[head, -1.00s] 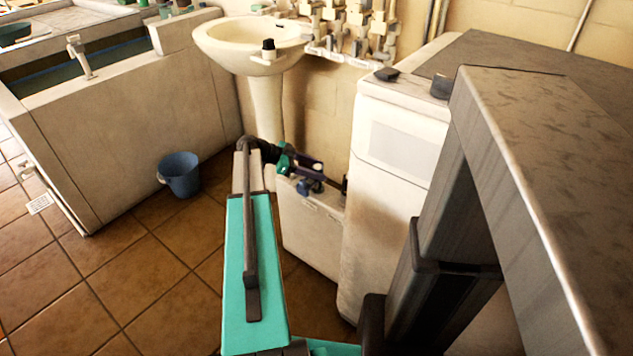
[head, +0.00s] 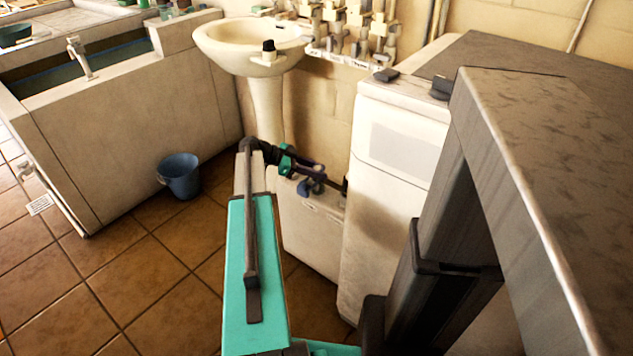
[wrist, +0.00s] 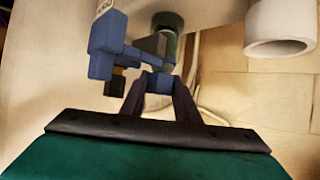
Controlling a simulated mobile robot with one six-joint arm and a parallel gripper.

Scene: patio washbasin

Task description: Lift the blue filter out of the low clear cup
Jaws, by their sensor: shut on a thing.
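A blue, blocky fitting (wrist: 107,45), which looks like the blue filter, is in the wrist view, left of centre. My gripper (wrist: 160,88) is shut on a blue part that seems to belong to it. A dark block and a grey-green round piece (wrist: 168,22) sit just beyond the fingers; I cannot tell whether that piece is the cup. In the head view my gripper (head: 316,178) is over the low white cabinet, with small blue shapes (head: 305,188) beside it. I cannot make out the low clear cup or whether the filter is clear of it.
A tall white appliance (head: 385,190) stands right of my gripper, close to it. The low white cabinet (head: 313,235) is below. A pedestal washbasin (head: 250,45) is behind, and a blue bucket (head: 180,176) stands on the floor left. A white tube end (wrist: 280,30) shows in the wrist view.

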